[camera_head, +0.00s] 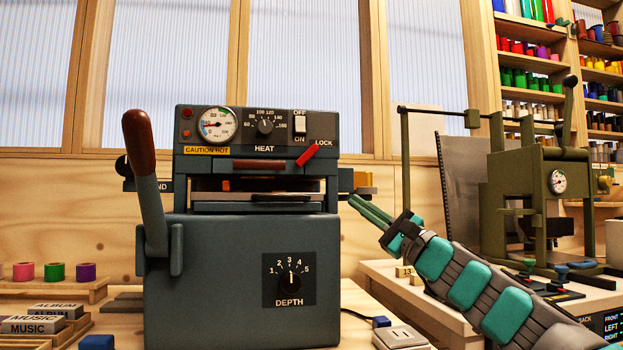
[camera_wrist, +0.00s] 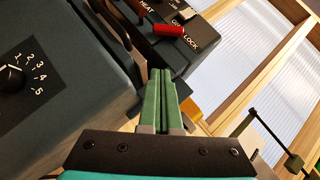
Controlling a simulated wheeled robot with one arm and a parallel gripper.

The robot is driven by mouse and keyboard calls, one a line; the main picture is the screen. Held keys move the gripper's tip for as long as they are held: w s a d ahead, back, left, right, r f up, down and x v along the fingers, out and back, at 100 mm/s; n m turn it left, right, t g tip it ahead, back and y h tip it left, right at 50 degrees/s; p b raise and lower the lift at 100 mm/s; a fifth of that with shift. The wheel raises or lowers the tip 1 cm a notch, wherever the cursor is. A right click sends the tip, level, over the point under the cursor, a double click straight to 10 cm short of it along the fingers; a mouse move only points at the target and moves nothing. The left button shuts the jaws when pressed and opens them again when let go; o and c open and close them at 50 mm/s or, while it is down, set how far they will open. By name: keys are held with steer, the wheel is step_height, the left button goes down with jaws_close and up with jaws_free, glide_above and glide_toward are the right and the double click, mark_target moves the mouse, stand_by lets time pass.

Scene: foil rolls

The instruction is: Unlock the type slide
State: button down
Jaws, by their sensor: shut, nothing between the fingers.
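The dark grey-green stamping machine (camera_head: 242,275) stands on the bench. A red lever (camera_head: 318,152) beside the word LOCK sits at the right of its head, tilted up to the right. It also shows in the wrist view (camera_wrist: 169,30). Below the head is a slot with flat plates (camera_head: 255,197); I cannot tell which part is the type slide. My gripper (camera_head: 352,198), with green fingers, is shut and empty by the machine's right side, below and right of the lever. In the wrist view the closed fingertips (camera_wrist: 157,72) point towards the head, apart from the red lever.
A brown-gripped handle (camera_head: 140,150) rises at the machine's left. A gauge marked near CAUTION HOT (camera_head: 208,150) is on the head. A green press (camera_head: 530,195) stands at the right. Type blocks (camera_head: 32,324) and foil rolls (camera_head: 55,271) lie at the left.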

mark_target(307, 156)
steer(key=shift+w+d+f, duration=0.1)
steer(key=shift+w+d, duration=0.05)
steer(key=shift+w, duration=0.05)
steer(key=p+x, duration=0.1)
steer(key=x, duration=0.6)
steer(key=shift+w+a, duration=0.2)
steer(key=shift+w+a+r, duration=0.35)
steer(key=shift+w+r, duration=0.05)
steer(key=shift+r, duration=0.05)
steer(key=shift+w+a+r+p, duration=0.3)
steer(key=shift+a+r, duration=0.05)
steer(key=shift+a, duration=0.25)
steer(key=shift+s+a+r, duration=0.25)
steer(key=shift+a+r, duration=0.4)
steer(key=shift+s+a+r, duration=0.2)
steer(key=shift+a+r, duration=0.4)
steer(key=shift+r, duration=0.1)
